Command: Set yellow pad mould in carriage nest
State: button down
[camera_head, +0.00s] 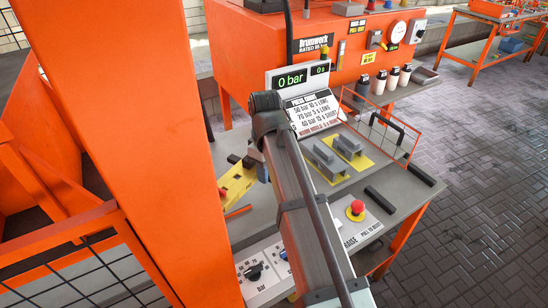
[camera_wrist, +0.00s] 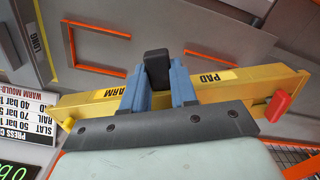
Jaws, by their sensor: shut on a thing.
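The yellow pad mould (camera_wrist: 215,88), a long bar labelled PAD and WARM, lies across the wrist view. It has a red piece at its right end and a small yellow knob at its left end. My gripper (camera_wrist: 158,82) has its two blue-grey fingers closed on the mould's black upright grip (camera_wrist: 156,68). In the head view the yellow mould (camera_head: 238,184) is at the left of the bench, partly hidden by my gripper (camera_head: 258,166). Orange outlines (camera_wrist: 101,30) mark a grey surface beyond the mould; I cannot tell which is the carriage nest.
A red emergency button (camera_head: 356,207), a dial panel (camera_head: 262,274) and a wire guard (camera_head: 395,135) are close by. The display (camera_head: 290,78) reads 0 bar. A large orange column (camera_head: 130,120) stands at left.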

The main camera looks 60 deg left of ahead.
jog(key=shift+s+d+f+m, duration=0.1)
jog(key=shift+d+f+m, duration=0.1)
jog(key=shift+m, duration=0.35)
jog(key=shift+d+f+m, duration=0.1)
jog(key=shift+d+m, duration=0.1)
jog(key=shift+m, duration=0.35)
jog(key=shift+a+m, duration=0.2)
jog(key=shift+m, duration=0.55)
jog(key=shift+a+m, duration=0.15)
jog(key=shift+m, duration=0.6)
jog(key=shift+f, duration=0.15)
send_over(268, 202)
jog(key=shift+s+f, duration=0.1)
jog(key=shift+f, duration=3.15)
jog(key=shift+f, duration=1.25)
